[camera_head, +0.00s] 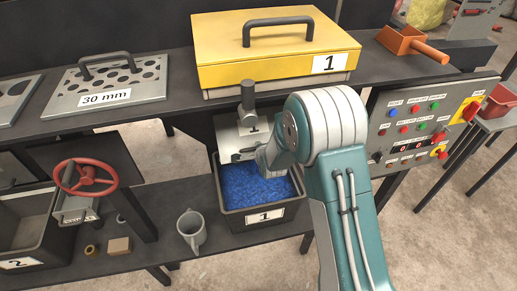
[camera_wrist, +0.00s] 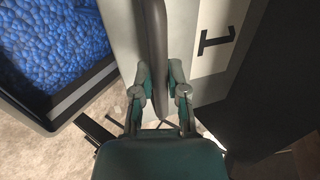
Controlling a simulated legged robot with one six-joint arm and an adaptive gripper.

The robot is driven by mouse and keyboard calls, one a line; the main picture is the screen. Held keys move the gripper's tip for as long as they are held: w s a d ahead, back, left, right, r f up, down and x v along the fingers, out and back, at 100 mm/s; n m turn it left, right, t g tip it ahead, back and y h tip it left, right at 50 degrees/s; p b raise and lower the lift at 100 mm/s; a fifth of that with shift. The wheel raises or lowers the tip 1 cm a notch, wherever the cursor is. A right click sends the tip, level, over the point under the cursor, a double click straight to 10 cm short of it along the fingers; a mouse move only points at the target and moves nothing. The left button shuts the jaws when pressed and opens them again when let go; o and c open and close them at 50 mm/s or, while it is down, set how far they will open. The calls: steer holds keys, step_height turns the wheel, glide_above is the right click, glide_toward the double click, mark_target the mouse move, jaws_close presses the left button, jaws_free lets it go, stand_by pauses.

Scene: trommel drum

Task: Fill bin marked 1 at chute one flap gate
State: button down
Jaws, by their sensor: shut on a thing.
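Bin 1 (camera_head: 262,216) is a dark open bin under chute one, with a white label marked 1. Blue granules (camera_head: 255,186) cover its inside to a little below the rim; they also show in the wrist view (camera_wrist: 50,45). Chute one's flap gate (camera_head: 228,138) is a light grey plate above the bin. In the wrist view the plate (camera_wrist: 125,25) bears a mark 1, and a dark curved handle (camera_wrist: 157,45) stands off it. My gripper (camera_wrist: 161,88) has its fingers on either side of that handle and is shut on it. My arm hides part of the gate in the head view.
A yellow-lidded box (camera_head: 275,65) marked 1 stands above. A control panel (camera_head: 425,120) is at right. A red handwheel (camera_head: 86,178) and bin 2 (camera_head: 25,235) are farther left.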

stand_by(0.3)
steer(key=c, duration=0.6)
jaws_free()
steer(key=shift+a, duration=0.1)
steer(key=shift+c, duration=0.2)
steer(key=v, duration=1.2)
